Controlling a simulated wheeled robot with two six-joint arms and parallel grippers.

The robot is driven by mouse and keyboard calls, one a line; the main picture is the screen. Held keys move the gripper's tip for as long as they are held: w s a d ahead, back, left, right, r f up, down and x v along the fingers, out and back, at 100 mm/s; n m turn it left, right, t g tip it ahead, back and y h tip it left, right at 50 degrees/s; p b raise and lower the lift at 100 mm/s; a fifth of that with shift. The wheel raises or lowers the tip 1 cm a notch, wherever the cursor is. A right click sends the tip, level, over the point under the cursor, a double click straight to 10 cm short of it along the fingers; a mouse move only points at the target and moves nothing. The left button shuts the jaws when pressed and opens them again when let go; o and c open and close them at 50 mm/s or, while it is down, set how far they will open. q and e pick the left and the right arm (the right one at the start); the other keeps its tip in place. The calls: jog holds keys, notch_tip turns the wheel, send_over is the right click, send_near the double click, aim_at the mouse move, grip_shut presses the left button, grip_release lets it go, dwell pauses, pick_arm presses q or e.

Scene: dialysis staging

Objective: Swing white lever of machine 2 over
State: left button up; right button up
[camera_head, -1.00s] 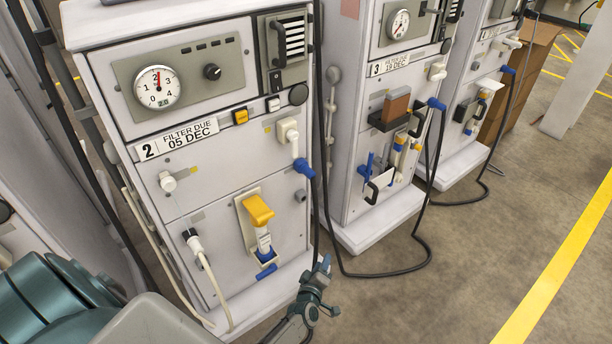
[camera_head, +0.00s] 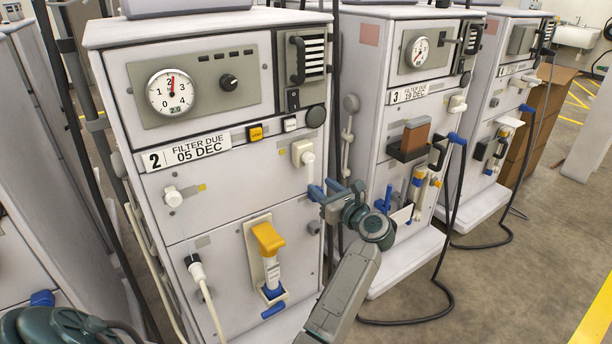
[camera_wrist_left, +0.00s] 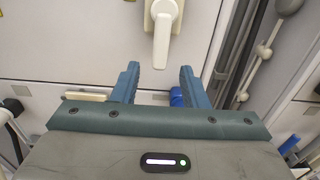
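Machine 2 (camera_head: 222,215) is a white cabinet with a "2, FILTER DUE 05 DEC" label. Its white lever (camera_head: 306,157) is on the right of the front, below the label, with its handle pointing down. In the left wrist view the white lever (camera_wrist_left: 162,32) is at top centre, and its lower end is between or just beyond the fingertips. My left gripper (camera_head: 336,190) is in front of the machine's right edge, just below the lever; the left wrist view shows its blue fingers (camera_wrist_left: 160,75) apart with nothing clasped. Contact cannot be told. My right gripper is not in view.
A yellow handle (camera_head: 268,238) is lower on machine 2, with a white round knob (camera_head: 173,196) to its left. Machine 3 (camera_head: 378,110) stands close on the right with a black cable (camera_head: 447,240). Open floor (camera_head: 520,260) is at the right.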

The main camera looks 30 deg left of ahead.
aim_at(311, 178)
pick_arm(q)
jog(key=x, duration=0.8)
jog(key=shift+w+a+p, duration=0.15)
jog(key=shift+a+p, duration=0.15)
grip_shut()
